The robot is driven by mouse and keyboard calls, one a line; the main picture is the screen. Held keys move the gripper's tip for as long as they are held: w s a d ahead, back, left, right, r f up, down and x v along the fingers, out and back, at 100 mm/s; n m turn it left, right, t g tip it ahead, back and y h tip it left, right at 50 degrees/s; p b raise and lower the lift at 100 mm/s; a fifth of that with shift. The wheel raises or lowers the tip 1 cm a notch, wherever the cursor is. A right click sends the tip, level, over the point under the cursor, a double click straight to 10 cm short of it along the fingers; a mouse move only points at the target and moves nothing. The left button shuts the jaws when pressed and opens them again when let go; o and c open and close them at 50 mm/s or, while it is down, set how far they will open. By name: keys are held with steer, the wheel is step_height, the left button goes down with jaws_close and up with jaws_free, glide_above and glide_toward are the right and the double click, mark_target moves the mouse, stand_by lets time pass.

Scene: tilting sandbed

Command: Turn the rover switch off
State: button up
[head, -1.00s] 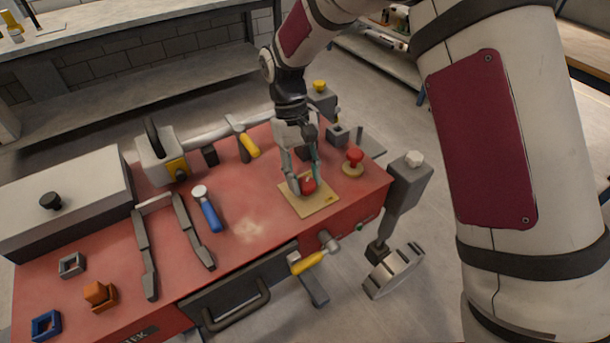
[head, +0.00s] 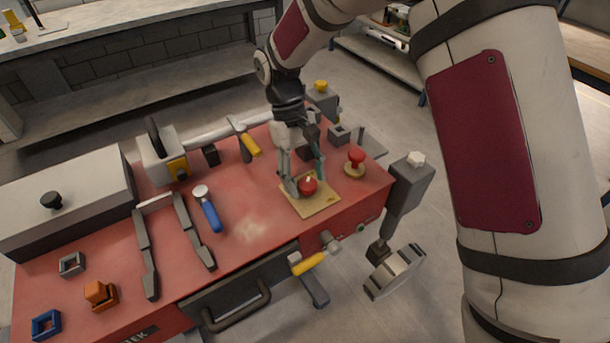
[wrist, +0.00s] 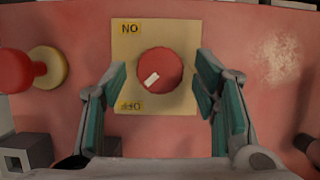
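The rover switch is a round red knob (wrist: 160,70) with a white mark, on a square tan plate (wrist: 186,32). The white mark sits left of the knob's middle, slanted toward the lower left. In the head view, the knob (head: 308,186) and plate (head: 322,204) are near the right end of the red rover top. My gripper (wrist: 162,74) is open, with one teal-padded finger on each side of the knob and gaps between.
A red mushroom-shaped button (head: 355,157) stands right of the plate. A yellow-handled hammer (head: 246,142), a blue-handled tool (head: 208,210) and long grey tongs (head: 146,255) lie to the left. The red top (head: 262,205) between them and the plate is clear.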

steer(key=v, duration=1.2)
stand_by(0.4)
steer(key=s+d+r+m+t+y+p, duration=0.2)
steer(key=s+d+r+m+t, duration=0.1)
steer(key=s+d+r, duration=0.9)
steer(key=s+d+m+t+p, duration=0.1)
steer(key=s+d+m+t, duration=0.3)
steer(key=s+d, duration=0.7)
steer(key=s+r, duration=0.1)
steer(key=s, duration=0.3)
steer(key=shift+s+d+t+y, duration=0.25)
steer(key=shift+d+t+y, duration=0.05)
steer(key=shift+t, duration=0.1)
